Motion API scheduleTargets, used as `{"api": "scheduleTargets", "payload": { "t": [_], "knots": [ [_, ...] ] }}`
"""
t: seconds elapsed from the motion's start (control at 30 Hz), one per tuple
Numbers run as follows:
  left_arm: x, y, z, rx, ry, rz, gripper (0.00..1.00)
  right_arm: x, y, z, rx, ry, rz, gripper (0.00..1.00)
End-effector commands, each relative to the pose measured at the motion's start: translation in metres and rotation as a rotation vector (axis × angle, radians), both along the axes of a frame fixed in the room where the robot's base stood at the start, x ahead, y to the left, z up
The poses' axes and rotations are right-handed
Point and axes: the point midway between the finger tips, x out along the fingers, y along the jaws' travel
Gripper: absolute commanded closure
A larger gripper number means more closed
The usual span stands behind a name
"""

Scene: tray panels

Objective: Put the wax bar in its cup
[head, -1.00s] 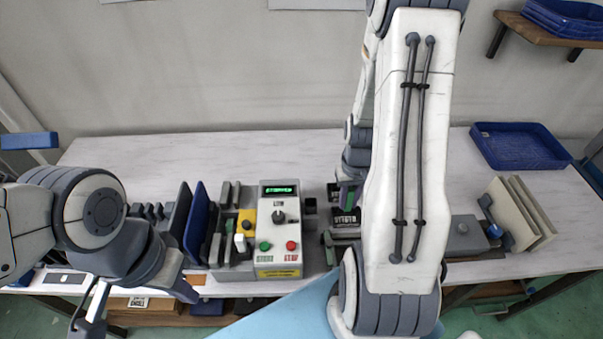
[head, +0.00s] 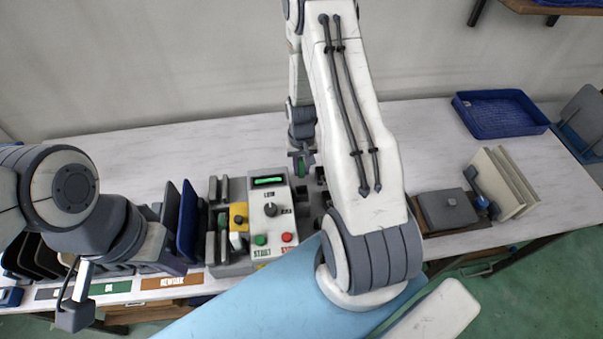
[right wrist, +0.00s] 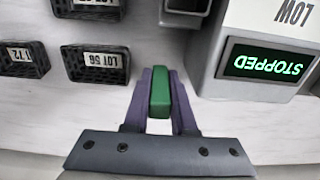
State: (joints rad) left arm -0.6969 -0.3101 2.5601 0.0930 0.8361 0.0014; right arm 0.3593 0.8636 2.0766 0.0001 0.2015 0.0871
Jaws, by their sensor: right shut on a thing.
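A green bar (right wrist: 160,93), which looks like the wax bar, is held between the two fingers of my right gripper (right wrist: 161,98). In the head view the right gripper (head: 301,166) is beside the machine, and a bit of green shows at its tip. A small dark open cup (right wrist: 188,6) stands beside the machine in the right wrist view, ahead of the bar and apart from it; I cannot tell for sure that it is the bar's cup. My left gripper (head: 172,263) is low at the left, near the table's front edge; its fingers are not clear.
The grey machine (head: 269,210) reads STOPPED in the right wrist view (right wrist: 268,63). Black lot-labelled bins (right wrist: 97,64) stand left of the bar there. Dark and blue panels (head: 188,222) stand left of the machine. A blue tray (head: 500,115) is at the back right.

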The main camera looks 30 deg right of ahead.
Motion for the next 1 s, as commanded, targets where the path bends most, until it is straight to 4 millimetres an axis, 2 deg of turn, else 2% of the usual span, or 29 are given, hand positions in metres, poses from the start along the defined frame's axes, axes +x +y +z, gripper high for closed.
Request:
{"api": "scheduleTargets", "payload": {
  "t": [0.33,0.77,0.8,0.83,0.87,1.0],
  "knots": [
    [0.000,0.000,0.013,0.000,0.000,0.001,1.00,0.000,-0.001,-0.038,0.000,0.001,-0.003,1.00],
    [0.000,0.000,0.008,0.000,0.000,0.000,1.00,0.000,-0.002,-0.046,0.000,0.000,-0.004,1.00],
    [0.000,0.000,0.010,0.000,0.000,0.000,1.00,0.000,-0.002,-0.044,0.000,0.000,-0.004,0.60],
    [0.000,0.000,0.010,0.000,0.000,0.000,1.00,0.000,-0.002,-0.044,0.000,0.000,-0.004,0.49],
    [0.000,0.000,0.010,0.000,0.000,0.000,1.00,0.000,-0.002,-0.044,0.000,0.000,-0.004,0.46],
    [0.000,0.000,0.010,0.000,0.000,0.000,1.00,0.000,-0.002,-0.044,0.000,0.000,-0.004,0.46]
  ]
}}
